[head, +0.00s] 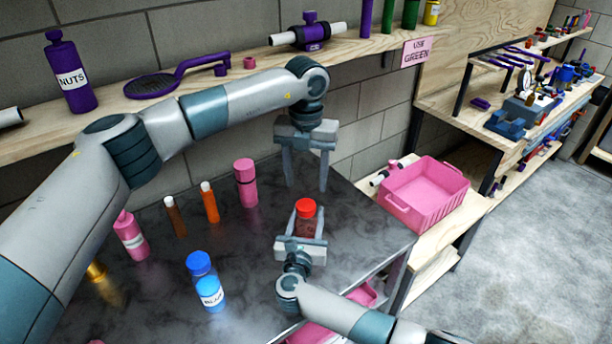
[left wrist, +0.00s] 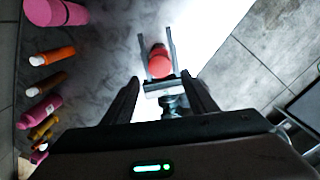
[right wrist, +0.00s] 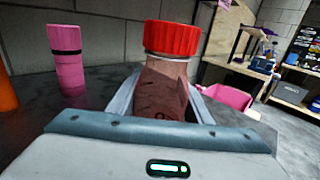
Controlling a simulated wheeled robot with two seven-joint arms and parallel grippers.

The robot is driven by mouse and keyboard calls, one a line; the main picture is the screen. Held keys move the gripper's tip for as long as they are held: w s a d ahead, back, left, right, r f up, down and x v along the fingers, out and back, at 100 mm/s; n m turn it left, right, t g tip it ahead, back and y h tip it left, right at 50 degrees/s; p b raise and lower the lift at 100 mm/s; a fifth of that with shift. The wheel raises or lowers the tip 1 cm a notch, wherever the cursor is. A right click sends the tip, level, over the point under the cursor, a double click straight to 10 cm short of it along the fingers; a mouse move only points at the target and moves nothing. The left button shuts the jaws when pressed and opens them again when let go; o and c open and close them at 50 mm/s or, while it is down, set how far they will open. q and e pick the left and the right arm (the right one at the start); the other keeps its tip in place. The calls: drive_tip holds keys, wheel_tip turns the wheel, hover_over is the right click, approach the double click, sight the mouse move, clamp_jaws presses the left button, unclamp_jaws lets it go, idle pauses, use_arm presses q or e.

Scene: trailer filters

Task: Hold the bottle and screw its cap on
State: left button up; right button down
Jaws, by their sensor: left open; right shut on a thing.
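A brown bottle (head: 306,225) with a red cap (head: 306,208) stands upright near the right part of the dark table. The cap sits on the bottle's mouth in the right wrist view (right wrist: 172,38); how tightly it is screwed I cannot tell. My right gripper (head: 303,238) is shut on the bottle's body, with a finger on each side. My left gripper (head: 306,187) is open and empty, pointing down above and behind the bottle. In the left wrist view the red cap (left wrist: 159,62) shows beyond the open fingers, apart from them.
Blue (head: 206,283), pink (head: 246,184), orange (head: 210,203) and brown (head: 175,216) bottles stand on the dark table (head: 260,265) to the left. A shelf (head: 230,75) with purple items runs along the wall. A pink crate (head: 427,192) stands on a lower wooden surface at right.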

sight(306, 205)
use_arm(q)
drive_tip(key=shift+n, duration=0.4)
drive_tip(key=shift+f, duration=4)
drive_tip(key=shift+c, duration=0.3)
drive_tip(key=c, duration=1)
